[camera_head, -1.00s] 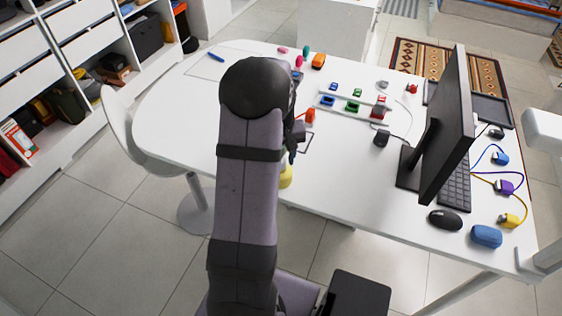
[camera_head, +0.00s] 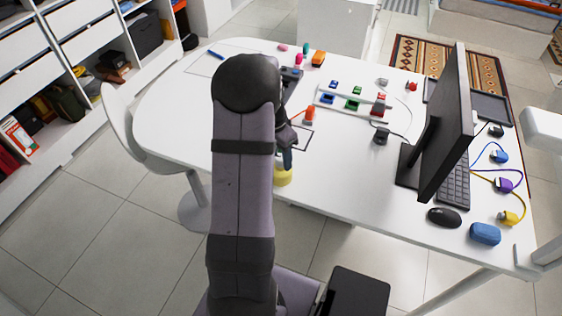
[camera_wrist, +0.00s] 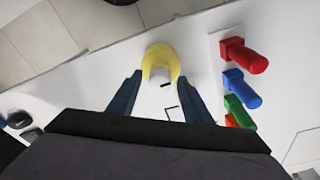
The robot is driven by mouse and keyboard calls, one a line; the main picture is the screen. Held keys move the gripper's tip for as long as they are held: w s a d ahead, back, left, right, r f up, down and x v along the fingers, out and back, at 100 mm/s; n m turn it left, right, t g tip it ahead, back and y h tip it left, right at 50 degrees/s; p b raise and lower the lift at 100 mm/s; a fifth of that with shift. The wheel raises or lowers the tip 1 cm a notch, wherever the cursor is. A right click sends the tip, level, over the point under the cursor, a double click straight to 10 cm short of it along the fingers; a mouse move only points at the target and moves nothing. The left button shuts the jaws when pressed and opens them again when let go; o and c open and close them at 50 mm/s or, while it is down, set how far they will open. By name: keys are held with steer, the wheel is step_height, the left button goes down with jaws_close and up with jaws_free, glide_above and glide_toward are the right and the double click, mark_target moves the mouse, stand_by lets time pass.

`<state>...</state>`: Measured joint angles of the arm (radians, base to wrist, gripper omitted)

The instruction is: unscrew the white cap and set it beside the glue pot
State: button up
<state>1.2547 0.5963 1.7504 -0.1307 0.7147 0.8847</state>
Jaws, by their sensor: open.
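The yellow glue pot (camera_wrist: 160,50) stands on the white table near its front edge. In the head view, the pot (camera_head: 283,177) shows just below my gripper, partly hidden by it. In the wrist view, a pale round top that looks like the white cap (camera_wrist: 159,74) sits on the pot, with a small dark mark beside it. My gripper (camera_wrist: 160,77) is open, with its two dark blue fingers apart on either side of the pot's near part. I cannot tell whether the fingers touch it.
A row of red, blue and green pieces (camera_wrist: 243,88) lies right of the pot in the wrist view. In the head view, a monitor (camera_head: 447,125), keyboard and mouse (camera_head: 445,217) occupy the right side. The table's left part (camera_head: 180,110) is largely clear.

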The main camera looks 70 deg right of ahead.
steer(key=shift+m, duration=0.3)
steer(key=shift+s+d, duration=0.1)
steer(key=shift+d, duration=0.05)
stand_by(0.4)
steer(key=c, duration=1.1)
